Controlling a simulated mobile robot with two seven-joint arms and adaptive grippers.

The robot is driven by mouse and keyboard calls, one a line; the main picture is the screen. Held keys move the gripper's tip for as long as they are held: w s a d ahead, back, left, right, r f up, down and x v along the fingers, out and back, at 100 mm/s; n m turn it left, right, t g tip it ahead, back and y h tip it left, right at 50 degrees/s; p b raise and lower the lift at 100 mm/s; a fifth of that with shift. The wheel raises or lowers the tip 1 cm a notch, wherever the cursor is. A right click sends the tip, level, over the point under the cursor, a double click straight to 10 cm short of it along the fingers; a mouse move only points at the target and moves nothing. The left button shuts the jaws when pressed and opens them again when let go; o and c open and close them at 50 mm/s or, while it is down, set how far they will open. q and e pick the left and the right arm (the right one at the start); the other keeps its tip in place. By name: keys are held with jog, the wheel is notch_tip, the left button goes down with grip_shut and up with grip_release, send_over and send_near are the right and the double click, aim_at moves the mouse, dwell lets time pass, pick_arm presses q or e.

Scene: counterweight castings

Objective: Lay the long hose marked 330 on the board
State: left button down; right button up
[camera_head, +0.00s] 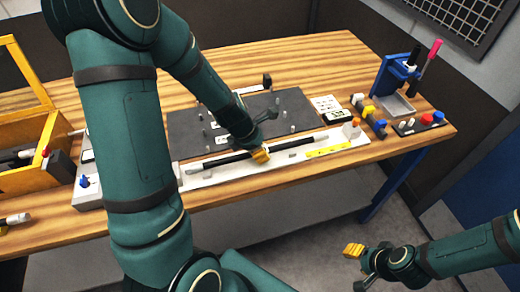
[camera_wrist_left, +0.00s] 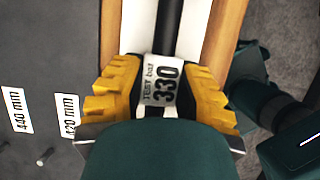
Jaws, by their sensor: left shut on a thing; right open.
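The long black hose (camera_head: 222,160) lies along a long white strip (camera_head: 205,178) at the table's front; I cannot tell if it touches the strip. The hose (camera_wrist_left: 166,28) has a white label (camera_wrist_left: 162,84) reading "TEST bar 330" in the left wrist view. My left gripper (camera_head: 261,155) is shut around the hose at this label, with yellow fingers on both sides (camera_wrist_left: 160,98). The dark grey board (camera_head: 187,125) with upright pegs lies just behind the strip; its labels in the wrist view read 440 mm and 420 mm. My right gripper (camera_head: 355,251) is open and empty, off the table's front.
A blue stand (camera_head: 392,75) with tools, small blue and yellow parts (camera_head: 371,121) and a dark tray (camera_head: 415,127) occupy the right end. The wooden table (camera_head: 310,60) is clear at the back.

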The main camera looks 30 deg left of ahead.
pick_arm(q)
jog(key=shift+f+b, duration=0.6)
jog(key=shift+f, duration=0.05)
jog(key=c, duration=0.7)
grip_release()
notch_tip(320, 180, up, 3)
jog(key=p, duration=0.3)
jog(key=shift+r+p, duration=2.05)
jog(key=shift+p, duration=0.15)
jog(key=shift+f, duration=0.1)
